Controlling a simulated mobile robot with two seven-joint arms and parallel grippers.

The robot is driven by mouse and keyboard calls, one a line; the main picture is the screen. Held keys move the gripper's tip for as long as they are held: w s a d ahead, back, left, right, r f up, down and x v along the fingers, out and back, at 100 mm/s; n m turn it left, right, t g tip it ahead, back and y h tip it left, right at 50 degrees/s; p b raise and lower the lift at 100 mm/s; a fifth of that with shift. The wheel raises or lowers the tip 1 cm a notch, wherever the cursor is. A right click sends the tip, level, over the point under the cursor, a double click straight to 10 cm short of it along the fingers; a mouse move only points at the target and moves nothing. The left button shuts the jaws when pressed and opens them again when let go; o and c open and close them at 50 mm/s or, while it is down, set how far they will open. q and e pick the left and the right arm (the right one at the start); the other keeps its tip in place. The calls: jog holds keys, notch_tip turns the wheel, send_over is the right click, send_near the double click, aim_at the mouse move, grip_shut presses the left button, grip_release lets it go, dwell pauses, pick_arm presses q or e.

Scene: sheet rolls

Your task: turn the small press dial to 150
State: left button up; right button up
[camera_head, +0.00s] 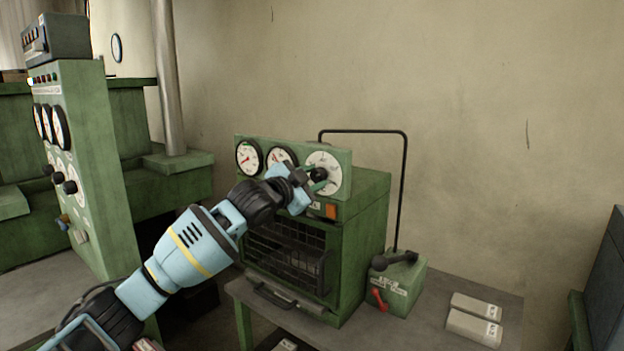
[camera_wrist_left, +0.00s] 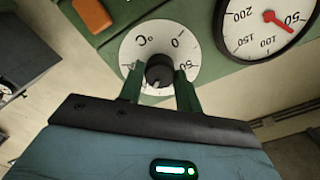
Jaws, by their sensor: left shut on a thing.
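The small press (camera_head: 360,225) is a green box on a table, with a row of round dials along its top front. Its right-hand dial is a white disc (camera_head: 330,160) with a black knob (camera_head: 320,174) at the centre. My left gripper (camera_head: 314,178) is at this knob, and its fingers are shut on it. In the left wrist view the knob (camera_wrist_left: 159,70) sits between the two green fingers of my left gripper (camera_wrist_left: 160,78). The dial face (camera_wrist_left: 130,45) shows "°C" and "0"; its other numbers are partly hidden. My right gripper is not in view.
A gauge with a red needle (camera_wrist_left: 265,40) is beside the dial. An orange switch (camera_head: 331,211) is below it. A tall green panel (camera_head: 100,160) stands at left.

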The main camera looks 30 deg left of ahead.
pick_arm(q)
jog(key=shift+m, duration=0.3)
jog(key=o, duration=1)
jog(key=s, duration=0.8)
jog(key=shift+a, duration=0.3)
jog(key=shift+w, duration=0.1)
